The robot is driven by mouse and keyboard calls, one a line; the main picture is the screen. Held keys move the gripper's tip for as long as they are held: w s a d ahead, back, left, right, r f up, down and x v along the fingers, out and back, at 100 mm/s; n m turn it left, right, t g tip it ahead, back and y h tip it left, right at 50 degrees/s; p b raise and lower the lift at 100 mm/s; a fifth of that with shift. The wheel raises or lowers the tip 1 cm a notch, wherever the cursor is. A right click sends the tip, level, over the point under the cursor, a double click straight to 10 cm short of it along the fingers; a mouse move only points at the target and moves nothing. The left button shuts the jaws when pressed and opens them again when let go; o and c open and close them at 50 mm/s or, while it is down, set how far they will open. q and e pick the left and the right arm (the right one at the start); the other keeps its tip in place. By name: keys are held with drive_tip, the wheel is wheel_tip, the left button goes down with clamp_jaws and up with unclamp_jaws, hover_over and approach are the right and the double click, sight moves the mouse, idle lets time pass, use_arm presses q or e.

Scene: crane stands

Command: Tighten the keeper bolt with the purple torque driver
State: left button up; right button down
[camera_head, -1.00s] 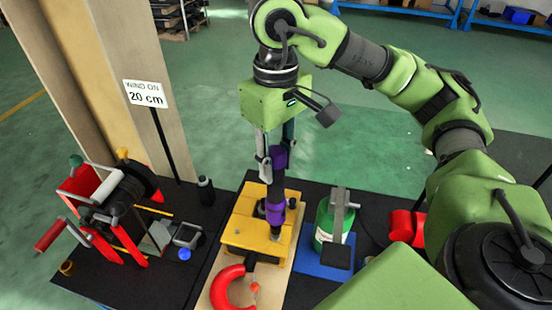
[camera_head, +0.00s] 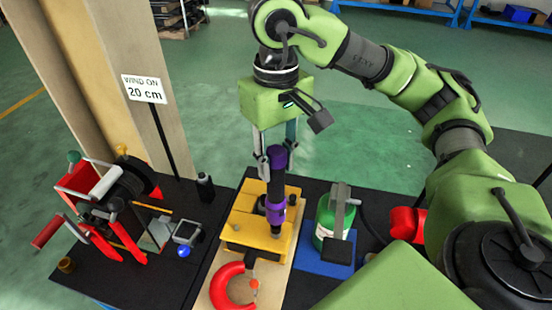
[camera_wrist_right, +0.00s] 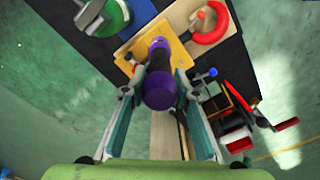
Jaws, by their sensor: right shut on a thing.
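The purple torque driver (camera_head: 276,185) stands upright over the yellow block (camera_head: 245,222), with its lower end at the block's right side. My right gripper (camera_head: 276,165) is shut on the driver near its top. In the right wrist view the driver (camera_wrist_right: 160,88) lies between the two fingers of the right gripper (camera_wrist_right: 160,95), seen from its purple end. The keeper bolt under the driver's tip is not clearly visible; I cannot tell whether the tip is seated on it. My left gripper is not in view.
A red hook (camera_head: 230,287) lies in front of the block. A red winch (camera_head: 100,205) stands left beside the sign (camera_head: 144,89). A dark small bottle (camera_head: 205,188) stands behind.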

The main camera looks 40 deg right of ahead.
sight(276, 151)
drive_tip(key=shift+f+b, duration=1.05)
idle(3.9)
drive_tip(key=shift+r+p, duration=2.45)
drive_tip(key=shift+r, duration=0.2)
drive_tip(key=shift+f, duration=0.15)
